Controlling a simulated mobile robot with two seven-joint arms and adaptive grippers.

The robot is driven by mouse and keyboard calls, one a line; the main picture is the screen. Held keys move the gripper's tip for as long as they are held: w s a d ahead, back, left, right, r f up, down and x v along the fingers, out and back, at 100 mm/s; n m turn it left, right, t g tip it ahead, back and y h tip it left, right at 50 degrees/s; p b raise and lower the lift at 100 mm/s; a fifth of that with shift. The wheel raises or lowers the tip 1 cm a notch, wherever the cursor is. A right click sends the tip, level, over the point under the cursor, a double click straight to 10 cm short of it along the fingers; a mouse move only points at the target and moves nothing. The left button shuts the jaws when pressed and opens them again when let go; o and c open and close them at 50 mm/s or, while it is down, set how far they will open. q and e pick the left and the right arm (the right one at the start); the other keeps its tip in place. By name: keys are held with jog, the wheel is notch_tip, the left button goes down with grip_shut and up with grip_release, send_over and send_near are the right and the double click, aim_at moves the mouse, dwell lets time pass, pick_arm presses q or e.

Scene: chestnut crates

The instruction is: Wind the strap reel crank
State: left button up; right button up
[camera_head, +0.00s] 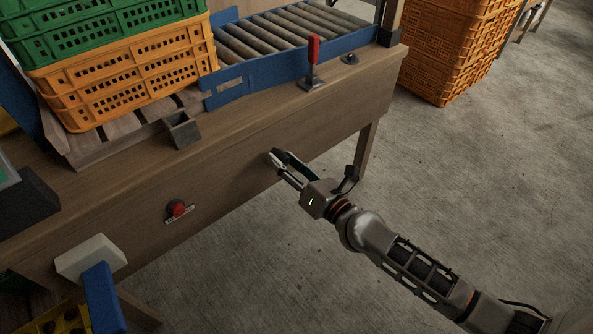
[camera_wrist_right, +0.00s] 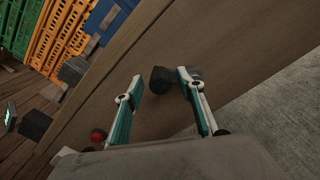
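My right gripper (camera_head: 281,163) is at the front face of the wooden bench, with its arm coming in from the lower right. In the right wrist view its two teal-and-white fingers (camera_wrist_right: 160,80) are spread apart. A dark, round-ended knob (camera_wrist_right: 160,82), which looks like the crank's handle, sits between the fingertips with a small gap on each side. Another dark piece (camera_wrist_right: 195,73) shows partly behind the right-hand finger. In the head view the crank cannot be made out behind my gripper, and no strap reel is clear. My left gripper is not in view.
The bench front (camera_head: 240,180) carries a red button (camera_head: 178,208). On top are stacked crates (camera_head: 125,75), a small grey box (camera_head: 182,130), a roller conveyor (camera_head: 285,35) and a red lever (camera_head: 313,52). A white-and-blue object (camera_head: 100,290) is at lower left.

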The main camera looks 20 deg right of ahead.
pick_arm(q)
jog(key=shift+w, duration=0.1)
pick_arm(e)
jog(key=v, duration=1.1)
jog(key=shift+s, duration=0.25)
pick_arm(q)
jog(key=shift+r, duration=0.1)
pick_arm(e)
jog(key=shift+d, duration=0.1)
